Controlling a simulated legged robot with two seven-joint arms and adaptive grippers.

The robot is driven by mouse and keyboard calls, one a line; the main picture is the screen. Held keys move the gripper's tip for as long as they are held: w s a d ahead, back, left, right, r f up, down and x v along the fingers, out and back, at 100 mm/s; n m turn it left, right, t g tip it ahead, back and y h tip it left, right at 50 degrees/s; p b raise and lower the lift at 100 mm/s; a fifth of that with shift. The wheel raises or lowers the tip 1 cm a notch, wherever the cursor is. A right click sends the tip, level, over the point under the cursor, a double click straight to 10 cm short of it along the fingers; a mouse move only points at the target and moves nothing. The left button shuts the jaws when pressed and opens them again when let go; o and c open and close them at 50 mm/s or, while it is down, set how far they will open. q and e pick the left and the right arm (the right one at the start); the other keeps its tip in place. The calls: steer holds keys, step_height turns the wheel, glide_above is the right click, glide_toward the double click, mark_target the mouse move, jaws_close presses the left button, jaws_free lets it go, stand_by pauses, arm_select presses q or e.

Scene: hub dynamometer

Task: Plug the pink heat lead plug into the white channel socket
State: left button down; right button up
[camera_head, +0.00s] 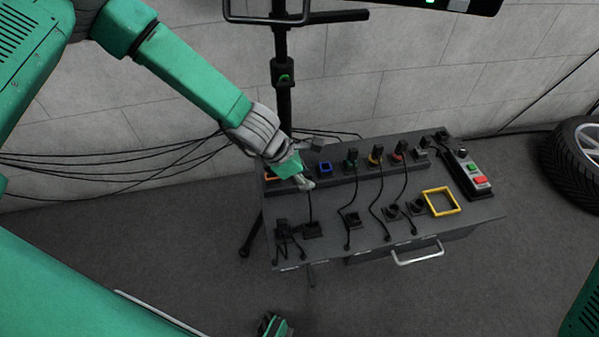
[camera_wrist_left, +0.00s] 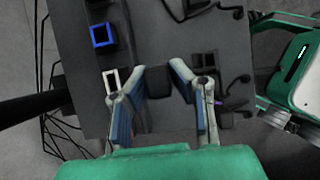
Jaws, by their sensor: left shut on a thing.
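My left gripper (camera_head: 306,184) is above the left part of the bench in the head view. In the left wrist view its two fingers (camera_wrist_left: 162,90) are shut on a dark block, the heat lead plug (camera_wrist_left: 158,82); no pink shows on it. A black lead hangs below the gripper in the head view. The white channel socket (camera_wrist_left: 110,80) is a white-rimmed frame left of the plug in the left wrist view, with a gap between them. In the head view the gripper seems to hide this socket. A green and black part, perhaps my right gripper (camera_head: 272,325), shows at the bottom edge.
A blue socket (camera_head: 325,167) is beside the gripper, with several plugged leads to its right. A yellow square frame (camera_head: 441,201) and a button box (camera_head: 472,175) are at the right. Leads lie across the bench front (camera_head: 330,253). A black stand (camera_head: 283,90) rises behind.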

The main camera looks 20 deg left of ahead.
arm_select(q)
steer(key=shift+w+a+p, duration=0.75)
steer(key=shift+w+p, duration=0.3)
steer(key=shift+w, duration=0.1)
steer(key=shift+w+a+p, duration=0.8)
steer(key=shift+w+p, duration=0.2)
steer(key=shift+w, duration=0.1)
steer(key=shift+w+a+p, duration=0.75)
steer(key=shift+w+p, duration=0.3)
steer(key=shift+w, duration=0.1)
steer(key=shift+f, duration=0.1)
steer(key=shift+f+b, duration=0.3)
steer(key=shift+b, duration=0.05)
steer(key=shift+f, duration=0.15)
steer(key=shift+f+b, duration=1.2)
steer(key=shift+f, duration=0.2)
steer(key=shift+r, duration=0.1)
